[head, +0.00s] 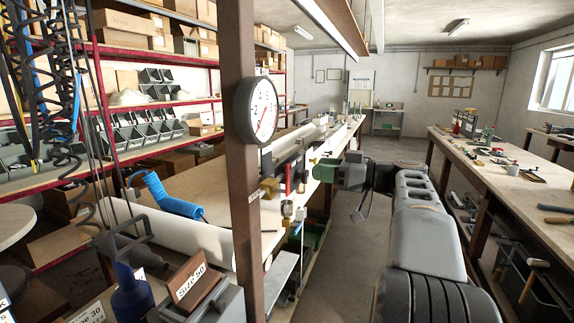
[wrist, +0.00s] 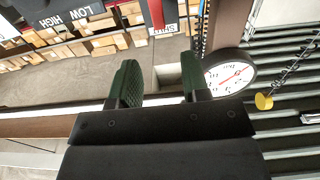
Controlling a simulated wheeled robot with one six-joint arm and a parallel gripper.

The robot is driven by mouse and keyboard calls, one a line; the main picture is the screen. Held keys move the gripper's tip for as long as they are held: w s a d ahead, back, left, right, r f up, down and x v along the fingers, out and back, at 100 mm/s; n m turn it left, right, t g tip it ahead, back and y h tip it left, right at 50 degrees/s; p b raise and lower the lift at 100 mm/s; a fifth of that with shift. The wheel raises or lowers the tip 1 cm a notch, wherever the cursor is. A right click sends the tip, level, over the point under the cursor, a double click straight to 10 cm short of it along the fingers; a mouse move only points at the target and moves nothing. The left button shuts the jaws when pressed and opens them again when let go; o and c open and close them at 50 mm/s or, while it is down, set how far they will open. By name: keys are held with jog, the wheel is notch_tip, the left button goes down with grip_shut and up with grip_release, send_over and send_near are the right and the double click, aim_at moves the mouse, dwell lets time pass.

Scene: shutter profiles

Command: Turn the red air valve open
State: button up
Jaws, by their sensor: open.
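My gripper (head: 320,168) is at the middle of the head view, its green-padded fingers pointing left toward the workbench. In the wrist view its two fingers (wrist: 160,84) stand apart with nothing between them. Small brass-coloured fittings (head: 286,209) stand at the bench edge, below and left of my gripper in the head view.
A brown post (head: 240,190) carries a round white dial (head: 262,110) with a red hand, left of my gripper. The dial also shows in the wrist view (wrist: 226,77). Coiled hoses hang at far left. Another workbench (head: 500,165) stands right. The aisle floor (head: 345,235) looks clear.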

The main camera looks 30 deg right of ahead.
aim_at(287, 164)
jog(key=p+x, duration=0.2)
jog(key=x, duration=0.7)
jog(key=shift+w+a, duration=0.1)
jog(key=shift+w, duration=0.05)
grip_shut()
dwell(0.3)
